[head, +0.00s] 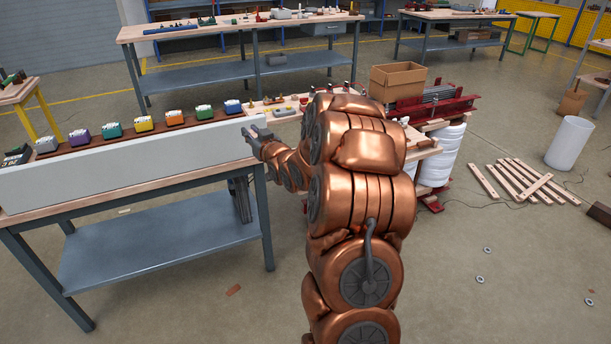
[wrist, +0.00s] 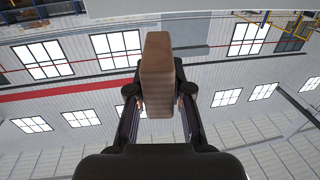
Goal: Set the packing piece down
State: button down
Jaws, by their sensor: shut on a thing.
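The packing piece (wrist: 157,62) is a light brown wooden block. In the wrist view it sits between the two dark fingers of my gripper (wrist: 157,95), which is shut on it. Behind it the wrist view shows walls and windows, with no surface close to the block. In the head view my gripper (head: 258,135) is small, at the left end of my copper arm, near the right end of the long grey-white board. The block cannot be made out in the head view.
A long grey-white board (head: 120,172) stands along the front of the left bench, with several coloured boxes (head: 112,130) behind it. A cardboard box (head: 397,82) and a red machine (head: 435,103) stand beyond my arm. Wooden strips (head: 515,178) lie on the floor at right.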

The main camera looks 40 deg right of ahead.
jog(key=s+d+f+m+h+b, duration=0.1)
jog(key=s+d+f+b, duration=0.4)
jog(key=s+d+f, duration=0.35)
jog(key=s+d+f+m+h+b, duration=0.1)
jog(key=s+d+f+h+b, duration=0.1)
jog(key=s+d+f+b, duration=0.6)
jog(key=shift+g, duration=0.3)
jog(key=x, duration=0.5)
jog(key=p+x, duration=0.1)
jog(key=x, duration=0.4)
jog(key=p+x, duration=0.1)
jog(key=x, duration=0.4)
jog(key=shift+d+r, duration=0.35)
jog(key=shift+d, duration=0.05)
jog(key=shift+f, duration=1.7)
jog(key=shift+f, duration=0.2)
jog(key=c, duration=1.1)
grip_release()
jog(key=shift+r, duration=0.15)
jog(key=shift+s+a, duration=0.1)
jog(key=shift+s, duration=0.35)
jog(key=v, duration=1.1)
